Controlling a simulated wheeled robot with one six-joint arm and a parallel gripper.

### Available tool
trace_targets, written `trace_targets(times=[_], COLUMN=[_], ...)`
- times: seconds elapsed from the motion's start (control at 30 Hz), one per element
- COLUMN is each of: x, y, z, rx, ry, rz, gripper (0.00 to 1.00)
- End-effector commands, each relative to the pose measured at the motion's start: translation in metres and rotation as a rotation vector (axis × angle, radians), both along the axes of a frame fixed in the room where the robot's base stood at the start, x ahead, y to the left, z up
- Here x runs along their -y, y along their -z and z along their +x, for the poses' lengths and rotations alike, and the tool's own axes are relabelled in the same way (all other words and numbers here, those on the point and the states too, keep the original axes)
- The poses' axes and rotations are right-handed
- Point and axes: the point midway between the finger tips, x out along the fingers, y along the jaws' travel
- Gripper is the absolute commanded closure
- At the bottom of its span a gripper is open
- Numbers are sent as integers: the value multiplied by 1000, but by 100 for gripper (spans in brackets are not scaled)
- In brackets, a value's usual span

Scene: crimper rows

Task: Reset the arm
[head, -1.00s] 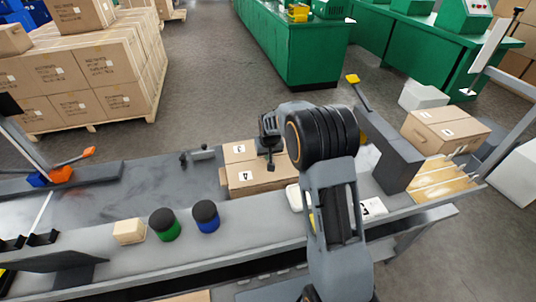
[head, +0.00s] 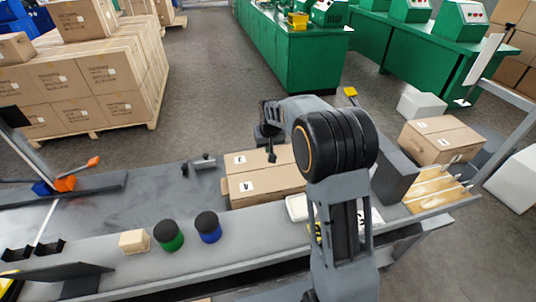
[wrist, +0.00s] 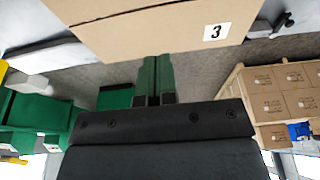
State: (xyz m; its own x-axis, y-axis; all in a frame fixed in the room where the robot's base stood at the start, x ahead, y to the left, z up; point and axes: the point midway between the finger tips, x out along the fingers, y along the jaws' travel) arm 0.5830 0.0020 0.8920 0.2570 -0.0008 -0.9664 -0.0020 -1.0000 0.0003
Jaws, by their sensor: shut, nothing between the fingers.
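My gripper (head: 271,154) is in front of my arm's dark wrist, above the far side of the cardboard boxes on the grey bench (head: 110,205) in the head view. Its fingers are small there. In the wrist view the two fingers of my gripper (wrist: 155,75) lie side by side, shut, with nothing seen between them. A cardboard box (wrist: 150,25) with a white number label fills the top of the wrist view. The boxes also show in the head view (head: 265,187), apart from the gripper as far as I can tell.
A beige block (head: 134,241), a green jar (head: 168,235) and a blue jar (head: 208,227) stand along the bench's near edge. A grey upright block (head: 395,175) and another carton (head: 440,140) are on the right. Stacked cartons (head: 85,85) and green cabinets (head: 295,45) stand beyond open floor.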

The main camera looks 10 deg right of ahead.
Motion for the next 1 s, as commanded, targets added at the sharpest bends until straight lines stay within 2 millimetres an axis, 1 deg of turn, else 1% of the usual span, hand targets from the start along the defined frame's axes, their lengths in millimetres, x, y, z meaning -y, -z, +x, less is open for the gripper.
trace_targets(times=[0.03, 0.1, 0.2, 0.3, 0.47, 0.57, 0.6, 0.67, 0.77, 0.8, 1.0], x=[0, 0, 0, 0, 0, 0, 0, 0, -1, -1, -2], y=[-10, -20, -32, -40, -45, -34, -26, -21, -33, -41, -76], z=[-1, -3, -6, -7, -10, -19, -27, -45, -89, -108, -201], rx=[3, 2, 1, 0, -4, -35, -60, -91, -121, -128, -116], ry=[0, 0, 0, 0, -1, -1, -2, -2, -4, -6, -9], rz=[0, 0, 0, 0, 0, 0, 0, 1, 1, 2, 3], gripper=[100, 100, 100, 100, 100, 100, 100, 100, 100, 100, 100])
